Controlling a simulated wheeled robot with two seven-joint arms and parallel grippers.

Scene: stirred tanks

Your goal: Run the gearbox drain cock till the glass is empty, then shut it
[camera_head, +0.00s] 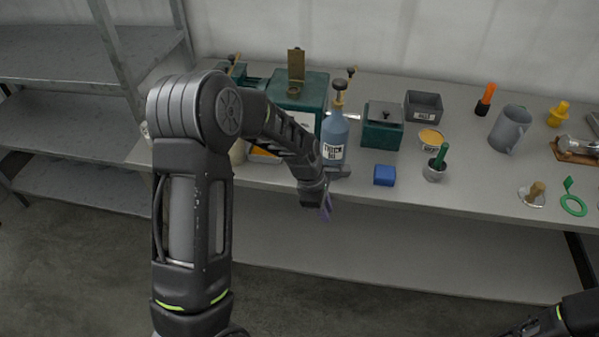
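The teal gearbox (312,88) stands at the back left of the bench, with an upright brass part on top. My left forearm crosses in front of it and hides much of its front. I cannot make out its drain cock or glass. My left gripper (326,207) points down at the bench's front edge, below and in front of the blue labelled bottle (335,137). It is small and seen edge-on, so I cannot tell whether its fingers are apart. Only part of my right arm shows at the bottom right corner; its gripper is out of view.
A smaller teal box (382,128), a grey bin (423,106), a blue block (384,175), a small pot with a green handle (435,172) and a grey jug (509,129) stand on the bench (480,192). Grey shelves (60,130) stand at the left.

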